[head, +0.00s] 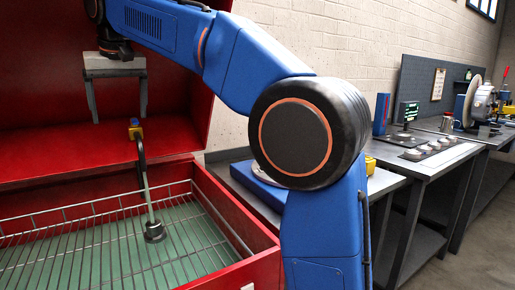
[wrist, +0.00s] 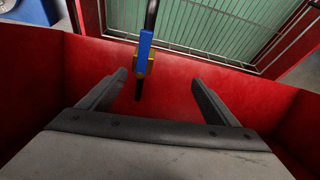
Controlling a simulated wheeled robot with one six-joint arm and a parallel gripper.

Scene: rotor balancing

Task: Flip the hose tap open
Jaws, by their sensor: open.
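The hose tap has a blue lever (wrist: 144,46) and a yellow body (wrist: 150,64); the tap also shows in the head view (head: 136,130). It sits at the end of a dark gooseneck hose (head: 142,163) rising from a round base (head: 155,232) in the basin. In the wrist view the lever lies in line with the hose, and a dark spout points down between the fingers. My gripper (wrist: 158,78) is open and empty, its fingertips on either side of the spout and apart from it. In the head view my gripper (head: 118,118) hangs just above and left of the tap.
The red washing cabinet (head: 255,232) has a raised red lid behind my gripper. A wire rack (head: 75,225) lies over its green basin floor. Grey workbenches (head: 430,155) with tools stand along the wall at right.

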